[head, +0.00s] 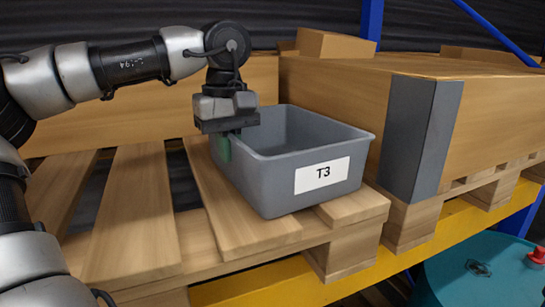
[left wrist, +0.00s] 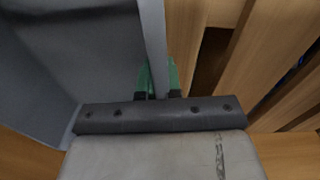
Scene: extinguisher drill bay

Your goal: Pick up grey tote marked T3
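The grey tote marked T3 (head: 285,175) is an open-topped bin with a white label on its front. It sits upright on the slats of a wooden pallet. My left gripper (head: 229,146) points down over the tote's left rim, with one green finger outside the wall. In the left wrist view the green fingertips (left wrist: 159,80) lie on either side of the thin tote wall (left wrist: 153,30), close against it with no clear gap. The inner finger is hidden in the head view. My right gripper is not in view.
The wooden pallet (head: 140,210) has open gaps between its slats, on a yellow rack beam (head: 275,285). A large cardboard box (head: 440,130) with a grey corner stands close right of the tote; another box (head: 120,110) is behind. A teal container (head: 480,275) is lower right.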

